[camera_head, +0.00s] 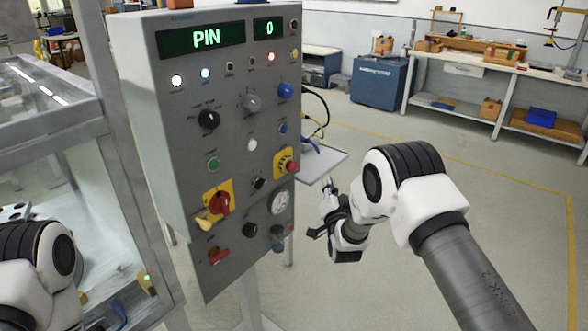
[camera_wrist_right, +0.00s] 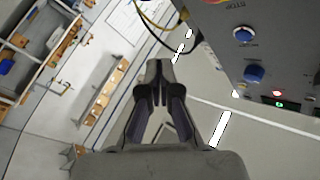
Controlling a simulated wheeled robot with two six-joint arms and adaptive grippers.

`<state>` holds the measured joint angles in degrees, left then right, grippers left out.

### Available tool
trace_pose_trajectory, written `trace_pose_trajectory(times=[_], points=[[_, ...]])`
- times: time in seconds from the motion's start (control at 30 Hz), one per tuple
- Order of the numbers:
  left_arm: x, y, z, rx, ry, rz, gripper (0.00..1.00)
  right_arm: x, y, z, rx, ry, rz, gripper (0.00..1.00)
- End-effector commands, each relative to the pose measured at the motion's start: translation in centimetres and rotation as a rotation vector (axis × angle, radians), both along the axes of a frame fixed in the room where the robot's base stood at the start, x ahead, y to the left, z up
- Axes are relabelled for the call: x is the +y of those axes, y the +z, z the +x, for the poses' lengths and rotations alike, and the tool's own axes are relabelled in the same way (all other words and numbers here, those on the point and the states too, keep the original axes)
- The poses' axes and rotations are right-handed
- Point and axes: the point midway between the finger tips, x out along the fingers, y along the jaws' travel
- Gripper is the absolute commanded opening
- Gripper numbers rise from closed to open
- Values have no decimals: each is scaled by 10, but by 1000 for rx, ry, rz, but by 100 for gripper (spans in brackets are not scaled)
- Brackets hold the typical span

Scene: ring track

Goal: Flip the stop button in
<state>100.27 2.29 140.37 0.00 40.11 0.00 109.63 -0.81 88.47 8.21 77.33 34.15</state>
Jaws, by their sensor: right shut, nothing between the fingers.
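The control panel (camera_head: 233,100) stands upright in front of me, tilted in the picture. A red mushroom-style button (camera_head: 292,167) sits on a yellow plate at its right edge; it looks like the stop button, and I cannot tell whether it is pressed. A second yellow plate holds a red rotary knob (camera_head: 221,203) lower left. My right gripper (camera_head: 329,187) is shut and empty, to the right of the panel and apart from it. My left gripper is out of frame.
A glass-walled cabinet (camera_head: 60,130) stands at left. Open floor lies to the right, before a blue cabinet (camera_head: 378,80).

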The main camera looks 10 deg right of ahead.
Motion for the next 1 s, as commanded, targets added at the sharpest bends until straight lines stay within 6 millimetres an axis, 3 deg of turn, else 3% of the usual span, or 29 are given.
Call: trace_pose_trajectory(times=[0.47,0.6,1.0], points=[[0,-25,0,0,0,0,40,38,-3,47,-3,2,0,0],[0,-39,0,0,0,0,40,47,-5,60,-2,1,0,0],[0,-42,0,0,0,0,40,53,0,68,0,0,0,0]])
